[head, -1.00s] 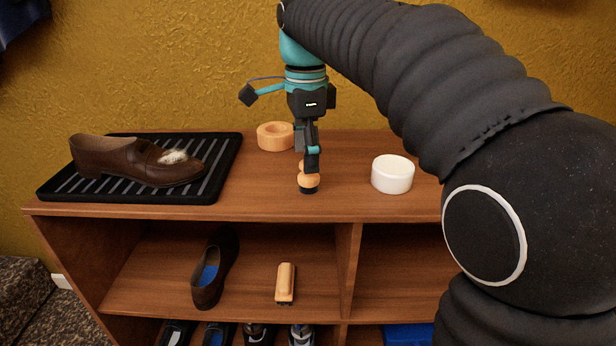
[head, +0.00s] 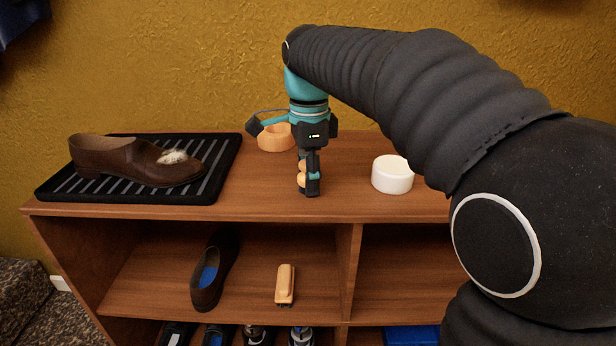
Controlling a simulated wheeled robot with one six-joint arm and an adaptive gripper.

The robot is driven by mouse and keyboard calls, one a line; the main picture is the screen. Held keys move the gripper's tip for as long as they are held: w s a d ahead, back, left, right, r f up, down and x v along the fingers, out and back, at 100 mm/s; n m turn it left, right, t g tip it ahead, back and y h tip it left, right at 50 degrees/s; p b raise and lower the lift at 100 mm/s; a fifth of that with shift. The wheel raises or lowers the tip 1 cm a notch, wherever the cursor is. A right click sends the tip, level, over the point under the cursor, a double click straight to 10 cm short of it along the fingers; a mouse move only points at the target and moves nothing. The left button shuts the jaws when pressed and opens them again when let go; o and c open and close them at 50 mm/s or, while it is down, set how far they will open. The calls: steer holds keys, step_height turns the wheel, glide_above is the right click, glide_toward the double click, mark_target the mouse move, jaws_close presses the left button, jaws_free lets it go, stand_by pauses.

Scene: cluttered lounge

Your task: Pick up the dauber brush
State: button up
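The dauber brush (head: 302,183), a small round wooden knob on a dark base, stands on the top board of the shelf. My gripper (head: 312,181) points straight down at it, with its fingers low at the brush's height. The near finger covers much of the knob, and only its left part shows. The fingers are seen almost edge-on, so I cannot tell whether they touch or close on the brush. The brush appears to rest on the board.
A brown shoe (head: 140,163) with a white patch lies on a black ribbed tray (head: 222,170) at left. The shelf below holds a wooden brush (head: 285,284) and a dark shoe (head: 213,272).

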steer(key=shift+c, duration=0.6)
steer(key=shift+r, duration=0.55)
steer(key=r, duration=0.2)
steer(key=d+r, duration=0.1)
steer(key=shift+s+d+r, duration=0.1)
steer(key=shift+s+r, duration=0.1)
steer(key=shift+r, duration=0.2)
steer(key=s+d+r, duration=0.4)
steer(key=d+r, duration=0.2)
steer(key=d, duration=0.3)
steer(key=shift+d+p, duration=0.3)
steer(key=shift+p, duration=0.05)
steer(key=o, duration=0.6)
steer(key=c, duration=0.5)
